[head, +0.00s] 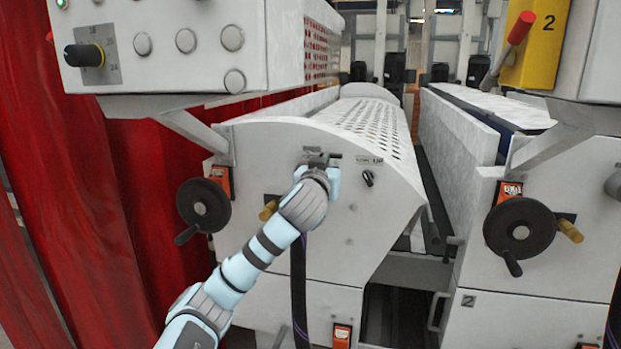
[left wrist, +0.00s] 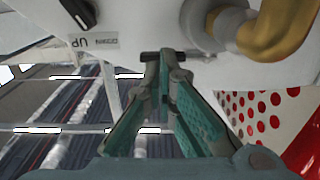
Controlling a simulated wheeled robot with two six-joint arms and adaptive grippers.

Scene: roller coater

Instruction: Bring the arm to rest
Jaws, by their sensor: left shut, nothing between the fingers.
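My left arm comes in from the lower left in the head view and reaches up to the white end panel (head: 340,215) of the left roller unit. My left gripper (head: 320,158) is at the upper part of this panel, left of a small label and a black selector knob (head: 368,178). In the left wrist view the gripper (left wrist: 165,56) has its fingertips together with nothing between them. They are close to the white panel; I cannot tell whether they touch it. My right gripper is not in view.
A black handwheel (head: 203,205) is left of my arm, with a brass-coloured handle (head: 268,209) nearby. A second handwheel (head: 519,230) is on the right unit. A control box (head: 165,45) overhangs at upper left. Red curtain-like sheets (head: 75,190) hang at left.

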